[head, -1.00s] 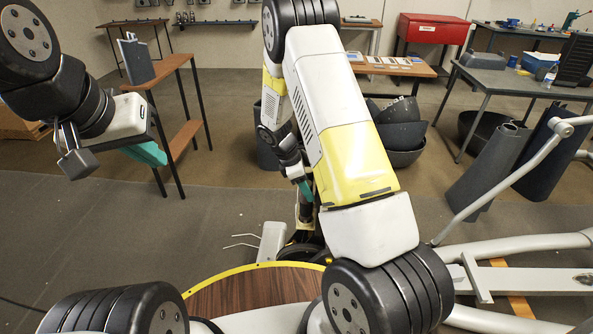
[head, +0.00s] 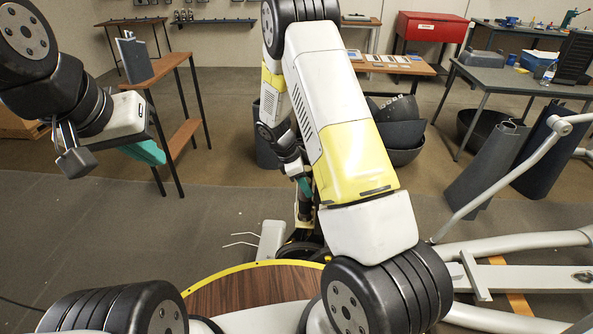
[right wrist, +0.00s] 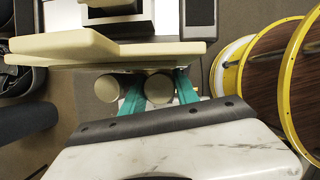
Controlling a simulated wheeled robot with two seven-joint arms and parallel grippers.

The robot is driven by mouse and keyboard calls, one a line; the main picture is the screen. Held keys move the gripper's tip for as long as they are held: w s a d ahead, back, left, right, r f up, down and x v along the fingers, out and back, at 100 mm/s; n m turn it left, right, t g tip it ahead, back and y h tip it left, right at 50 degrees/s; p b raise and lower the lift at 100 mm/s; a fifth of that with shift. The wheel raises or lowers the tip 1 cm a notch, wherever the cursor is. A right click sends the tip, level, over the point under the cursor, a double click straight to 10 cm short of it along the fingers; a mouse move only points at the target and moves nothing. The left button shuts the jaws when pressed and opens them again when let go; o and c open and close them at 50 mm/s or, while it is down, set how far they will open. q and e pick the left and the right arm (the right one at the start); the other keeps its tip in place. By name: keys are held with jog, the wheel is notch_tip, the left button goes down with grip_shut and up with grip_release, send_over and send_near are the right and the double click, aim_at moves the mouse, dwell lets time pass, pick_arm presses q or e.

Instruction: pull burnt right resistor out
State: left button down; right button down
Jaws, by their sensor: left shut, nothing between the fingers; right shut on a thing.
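In the right wrist view, two round cream cylinder ends stand side by side in front of a cream plate (right wrist: 110,48). The right one, taken as the right resistor (right wrist: 159,90), sits between the teal fingers of my right gripper (right wrist: 160,94), which is shut on it. The left cylinder (right wrist: 107,88) is outside the fingers, close to the left finger. No burn marks can be made out. In the head view my right gripper (head: 305,187) points down near the machine, and the resistor is too small to tell there. My left gripper (head: 145,152) is shut and empty, raised at the left.
A round wooden disc with a yellow rim (head: 250,292) is just in front of me. Grey machine bars (head: 520,250) extend at the right. A small wooden table (head: 175,70) stands behind my left gripper. Dark bins (head: 400,135) stand beyond my right arm. The floor at left is clear.

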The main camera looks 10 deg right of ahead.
jog(key=shift+r, duration=3.15)
jog(key=shift+d+r, duration=0.15)
jog(key=shift+r, duration=0.55)
